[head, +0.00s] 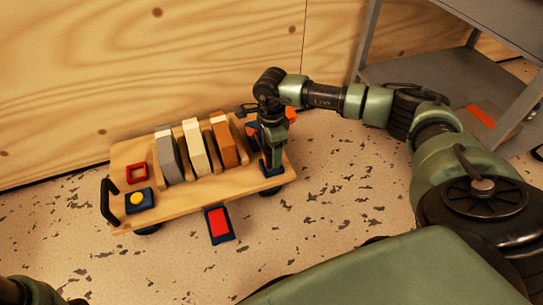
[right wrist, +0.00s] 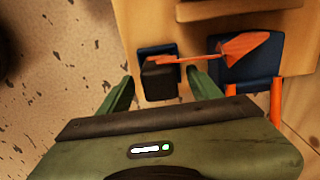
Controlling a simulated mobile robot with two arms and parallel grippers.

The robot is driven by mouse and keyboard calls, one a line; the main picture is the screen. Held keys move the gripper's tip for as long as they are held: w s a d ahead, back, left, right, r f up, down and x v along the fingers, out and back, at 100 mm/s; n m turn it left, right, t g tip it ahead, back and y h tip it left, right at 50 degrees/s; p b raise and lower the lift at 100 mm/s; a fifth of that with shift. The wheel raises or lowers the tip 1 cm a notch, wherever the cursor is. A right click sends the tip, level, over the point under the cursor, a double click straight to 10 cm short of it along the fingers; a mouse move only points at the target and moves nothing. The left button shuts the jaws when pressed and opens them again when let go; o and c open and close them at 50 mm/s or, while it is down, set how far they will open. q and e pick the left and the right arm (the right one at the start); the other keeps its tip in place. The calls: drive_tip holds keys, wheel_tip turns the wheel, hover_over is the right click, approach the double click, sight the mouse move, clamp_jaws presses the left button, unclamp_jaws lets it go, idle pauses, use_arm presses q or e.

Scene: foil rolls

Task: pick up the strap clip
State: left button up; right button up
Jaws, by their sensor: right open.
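The strap clip looks to be the small black block (right wrist: 160,80) on a blue base in the right wrist view, with a thin orange strap (right wrist: 188,59) running from it to the right. My right gripper (right wrist: 160,92) is open, its two green fingers on either side of the block. I cannot tell whether they touch it. In the head view my right gripper (head: 273,165) points down over the right end of the wooden cart (head: 200,196) and hides the clip. My left gripper is out of view; only a bit of my left arm shows at the bottom left.
Grey (head: 168,158), white (head: 195,148) and brown (head: 224,142) pieces stand in the cart's middle. A red frame (head: 137,172) and a blue block with a yellow knob (head: 139,199) sit left. A red-and-blue block (head: 219,225) is at the front. A grey shelf (head: 420,72) stands right.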

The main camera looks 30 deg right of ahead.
wheel_tip(320, 180, down, 2)
drive_tip(key=shift+f+b, duration=0.1)
drive_tip(key=shift+b, duration=0.25)
clamp_jaws()
